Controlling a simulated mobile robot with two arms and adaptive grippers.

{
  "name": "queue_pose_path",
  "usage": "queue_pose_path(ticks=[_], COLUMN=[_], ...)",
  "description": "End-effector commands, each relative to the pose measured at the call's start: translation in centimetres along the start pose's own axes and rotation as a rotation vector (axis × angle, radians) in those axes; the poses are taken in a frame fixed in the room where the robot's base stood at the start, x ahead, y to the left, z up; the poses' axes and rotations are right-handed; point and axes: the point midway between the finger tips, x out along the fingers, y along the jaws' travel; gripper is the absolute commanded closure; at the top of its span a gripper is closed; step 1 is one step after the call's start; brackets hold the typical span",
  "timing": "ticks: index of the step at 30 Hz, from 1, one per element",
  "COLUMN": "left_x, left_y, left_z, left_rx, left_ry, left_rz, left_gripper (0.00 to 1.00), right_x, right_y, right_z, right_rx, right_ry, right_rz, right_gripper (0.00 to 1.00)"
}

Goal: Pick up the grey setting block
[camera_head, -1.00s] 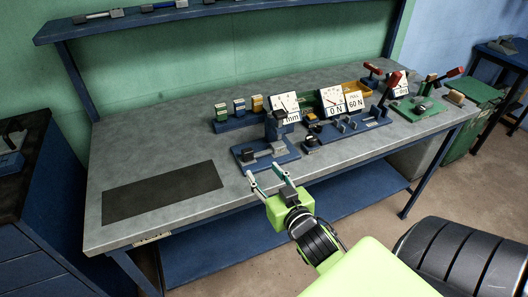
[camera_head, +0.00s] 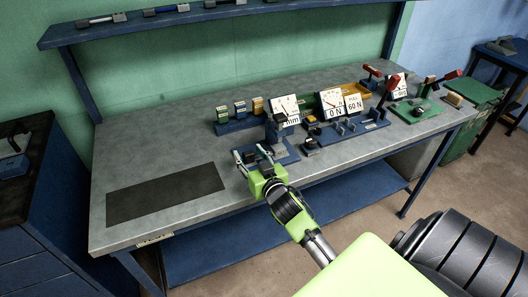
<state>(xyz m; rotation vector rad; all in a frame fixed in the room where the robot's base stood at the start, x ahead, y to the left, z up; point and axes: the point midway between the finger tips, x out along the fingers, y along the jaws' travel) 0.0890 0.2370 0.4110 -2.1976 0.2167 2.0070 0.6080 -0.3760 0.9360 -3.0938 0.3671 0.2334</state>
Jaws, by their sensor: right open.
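My right gripper (camera_head: 250,152) is open over the left front part of the blue base (camera_head: 291,154) of the mm dial gauge. A small dark grey block (camera_head: 249,158), which looks like the setting block, shows between its two fingers and is partly hidden by them. I cannot tell whether either finger touches it. Another grey part (camera_head: 280,148) sits on the same base, below the gauge column. The dial (camera_head: 286,108) marked mm stands behind. My left gripper is out of view.
Coloured blocks stand in a blue rack (camera_head: 238,125) behind. A force gauge fixture (camera_head: 345,133) with a red-handled lever is to the right, and a green fixture (camera_head: 411,112) beyond it. A dark mat (camera_head: 165,195) lies bare at left.

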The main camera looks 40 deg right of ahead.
Motion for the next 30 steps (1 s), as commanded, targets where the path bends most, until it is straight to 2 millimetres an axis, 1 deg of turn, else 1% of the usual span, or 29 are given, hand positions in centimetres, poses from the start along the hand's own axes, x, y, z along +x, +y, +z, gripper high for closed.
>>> queue_pose_path(ticks=[1, 4, 11, 12, 14, 15, 16, 17, 26, 30], left_x=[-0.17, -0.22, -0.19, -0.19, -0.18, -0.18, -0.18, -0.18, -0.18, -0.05], left_y=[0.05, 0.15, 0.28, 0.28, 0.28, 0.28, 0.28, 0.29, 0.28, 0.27], left_z=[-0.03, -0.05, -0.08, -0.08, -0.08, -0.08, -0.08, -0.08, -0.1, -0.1], left_rx=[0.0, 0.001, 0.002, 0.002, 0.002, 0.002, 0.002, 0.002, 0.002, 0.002], left_ry=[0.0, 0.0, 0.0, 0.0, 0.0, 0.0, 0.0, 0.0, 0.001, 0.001], left_rz=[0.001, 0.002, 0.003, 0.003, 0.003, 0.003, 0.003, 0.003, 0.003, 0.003], left_gripper=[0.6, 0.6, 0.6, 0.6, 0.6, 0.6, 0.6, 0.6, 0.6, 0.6], right_x=[0.58, 1.16, 1.27, 1.27, 1.26, 1.26, 1.26, 1.25, 1.25, 1.2], right_y=[-0.04, -0.06, -0.06, -0.06, -0.06, -0.06, -0.05, -0.06, -0.06, -0.04], right_z=[-0.18, -0.05, 0.01, 0.01, 0.01, 0.01, 0.02, 0.02, -0.15, -0.65], right_rx=[-0.001, 0.0, 0.0, 0.0, 0.0, 0.0, 0.0, 0.0, 0.0, -0.001], right_ry=[0.002, 0.0, 0.0, 0.0, 0.0, 0.0, 0.0, 0.0, 0.003, 0.004], right_rz=[-0.001, -0.001, -0.001, -0.001, -0.001, -0.001, -0.001, -0.001, -0.001, -0.001], right_gripper=[0.56, 0.56, 0.56, 0.61, 0.77, 0.87, 0.95, 1.0, 1.0, 1.0])
